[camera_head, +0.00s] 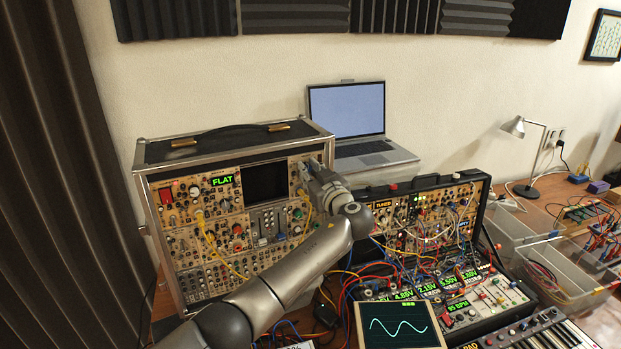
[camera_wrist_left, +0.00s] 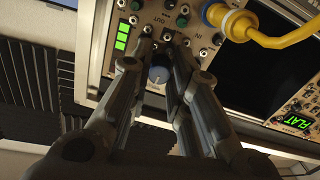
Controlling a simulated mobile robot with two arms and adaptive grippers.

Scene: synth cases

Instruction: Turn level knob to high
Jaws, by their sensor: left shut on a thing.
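The level knob (camera_wrist_left: 158,74) is a small round blue-grey knob with a light pointer mark, on a light panel in the left wrist view. My left gripper (camera_wrist_left: 165,50) has one finger on each side of it and is shut on it. In the head view my left gripper (camera_head: 314,174) is at the upper right of the tall synth case (camera_head: 210,222) and hides the knob. The print around the knob is too small to read. My right gripper is not in view.
A yellow cable (camera_wrist_left: 283,38) is plugged in near my left fingers. A laptop (camera_head: 347,110), a second patched case (camera_head: 425,220) and a sine-wave screen (camera_head: 400,325) stand to the right.

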